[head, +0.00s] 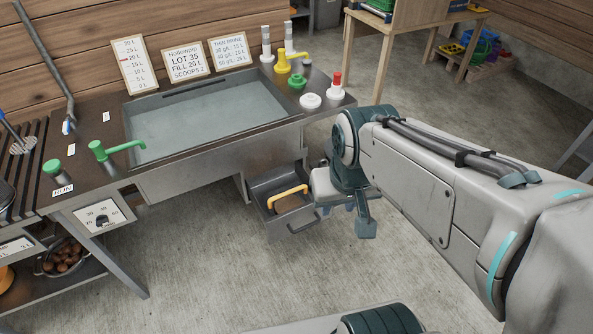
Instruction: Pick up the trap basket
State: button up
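The trap basket (283,202) appears to be the dark insert with a yellow-orange handle, sitting in an open grey metal drawer (300,228) under the sink bench. Its handle (288,194) arches up at the near side of the drawer's opening. My gripper (345,208) hangs just right of the drawer, close to its right wall, pointing downward. A gap shows between the handle and my gripper, and nothing is seen held. The finger opening is too small and partly hidden behind my wrist to make out.
The sink basin (195,116) above is filled with greyish water. A wooden table (415,25) stands at the back right. A bowl of chestnuts (64,258) sits on the lower left shelf. The concrete floor in front is clear.

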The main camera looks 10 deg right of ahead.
aim_at(283, 199)
jog(key=z, duration=0.05)
jog(key=k, duration=0.2)
jog(key=u, duration=1.15)
jog(key=i, duration=1.8)
jog(key=z, duration=1.8)
